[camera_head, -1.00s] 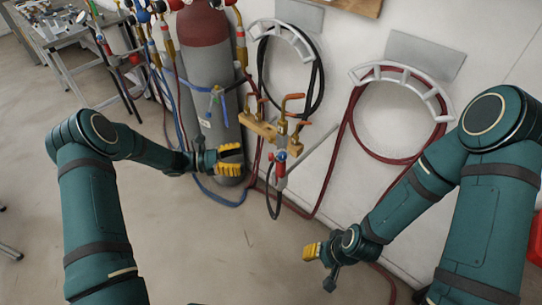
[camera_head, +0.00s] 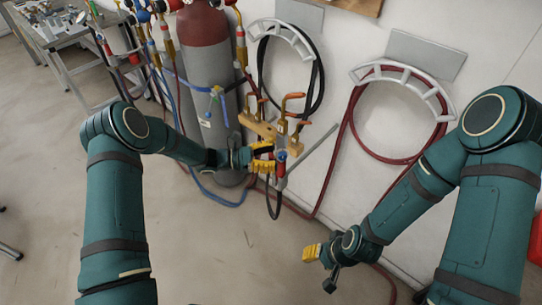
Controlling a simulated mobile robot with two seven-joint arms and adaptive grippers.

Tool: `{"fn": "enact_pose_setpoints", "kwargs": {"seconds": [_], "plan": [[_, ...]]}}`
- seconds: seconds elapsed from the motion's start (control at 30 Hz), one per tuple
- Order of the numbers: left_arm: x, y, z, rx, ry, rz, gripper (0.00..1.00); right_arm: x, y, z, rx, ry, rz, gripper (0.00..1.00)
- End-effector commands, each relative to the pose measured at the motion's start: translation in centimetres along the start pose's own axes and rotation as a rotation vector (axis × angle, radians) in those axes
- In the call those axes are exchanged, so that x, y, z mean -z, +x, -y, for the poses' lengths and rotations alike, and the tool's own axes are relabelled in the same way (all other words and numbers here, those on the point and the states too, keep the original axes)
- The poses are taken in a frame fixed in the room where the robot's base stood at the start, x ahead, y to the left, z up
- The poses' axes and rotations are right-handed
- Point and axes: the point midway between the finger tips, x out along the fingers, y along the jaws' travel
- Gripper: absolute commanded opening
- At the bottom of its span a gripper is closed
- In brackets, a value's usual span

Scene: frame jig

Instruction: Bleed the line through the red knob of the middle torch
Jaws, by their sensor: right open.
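A brass torch holder (camera_head: 268,130) stands in front of the wall, with several orange-brown curved torch tips (camera_head: 293,97) rising from it. Below its right part hangs a torch body with a small red knob (camera_head: 281,155) and red and blue parts close together. I cannot tell for certain which torch is the middle one. My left gripper (camera_head: 265,158) has its yellow fingers apart, just left of this torch body and level with the knob. Whether it touches is too small to tell. My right gripper (camera_head: 320,268) is open and empty, low over the floor.
A grey gas cylinder with a dark red top (camera_head: 203,27) stands behind my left gripper. Red hose (camera_head: 352,130) and black hose (camera_head: 320,75) hang on wall racks. Blue hose (camera_head: 225,203) loops near the floor. A workbench (camera_head: 60,40) is at the back left. Floor in front is clear.

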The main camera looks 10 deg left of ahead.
Motion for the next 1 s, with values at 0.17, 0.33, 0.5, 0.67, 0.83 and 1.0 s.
{"fn": "enact_pose_setpoints", "kwargs": {"seconds": [0.17,0.33,0.5,0.67,0.83,1.0], "plan": [[0.0,0.0,0.0,0.000,0.000,0.000,0.00,0.0,0.0,0.0,0.000,0.000,0.000,0.47],[0.0,0.0,0.0,0.000,0.000,0.000,0.00,0.0,0.0,0.0,0.000,0.000,0.000,0.47],[0.0,0.0,0.0,0.000,0.017,0.001,0.00,0.0,0.2,-0.1,0.000,0.000,0.001,0.47],[0.1,-0.1,0.0,-0.001,0.074,0.004,0.00,-0.3,0.7,-0.3,0.001,-0.002,0.005,0.47],[0.2,-0.1,0.0,-0.001,0.184,0.007,0.00,-0.6,1.7,-0.6,0.001,-0.004,0.012,0.47],[0.2,-0.1,0.1,-0.001,0.315,0.011,0.00,-0.4,2.7,-1.0,0.001,-0.004,0.006,0.47]]}}
